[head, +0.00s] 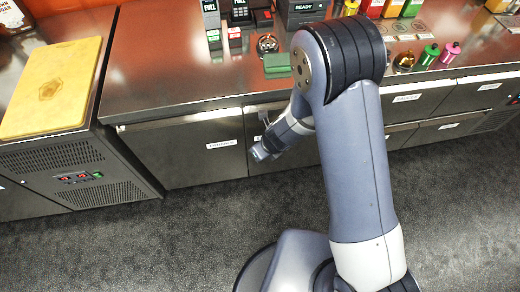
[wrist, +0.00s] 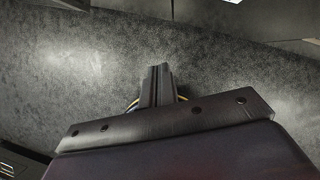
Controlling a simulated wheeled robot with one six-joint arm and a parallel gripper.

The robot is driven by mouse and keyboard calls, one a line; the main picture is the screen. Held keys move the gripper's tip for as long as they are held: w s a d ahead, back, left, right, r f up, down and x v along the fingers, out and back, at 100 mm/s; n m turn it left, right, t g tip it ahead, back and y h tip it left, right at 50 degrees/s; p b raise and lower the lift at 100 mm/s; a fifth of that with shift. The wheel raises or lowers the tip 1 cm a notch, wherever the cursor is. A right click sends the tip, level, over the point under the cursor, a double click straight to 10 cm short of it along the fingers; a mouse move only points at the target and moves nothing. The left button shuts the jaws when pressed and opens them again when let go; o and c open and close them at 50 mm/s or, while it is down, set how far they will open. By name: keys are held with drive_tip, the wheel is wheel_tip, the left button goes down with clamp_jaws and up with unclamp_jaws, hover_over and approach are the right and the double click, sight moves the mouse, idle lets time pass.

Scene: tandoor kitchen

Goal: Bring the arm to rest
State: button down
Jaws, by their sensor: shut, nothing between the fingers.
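My arm stands bent in the head view, its upper part rising in front of the counter and its forearm pointing down and to the left. My gripper (head: 260,153) hangs in front of the drawer fronts, below the counter edge. In the wrist view my gripper (wrist: 157,72) has its two fingers together, with nothing between them. Grey floor lies behind the fingers there. Part of the gripper is small in the head view.
The grey floor (head: 150,240) is clear at the lower left.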

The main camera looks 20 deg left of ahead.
drive_tip(key=v, duration=0.1)
drive_tip(key=p+v, duration=0.1)
drive_tip(key=v, duration=0.2)
drive_tip(key=shift+s+a+r+p, duration=0.15)
drive_tip(key=shift+s+r+p, duration=0.25)
drive_tip(key=shift+s, duration=0.1)
drive_tip(key=shift+f, duration=0.1)
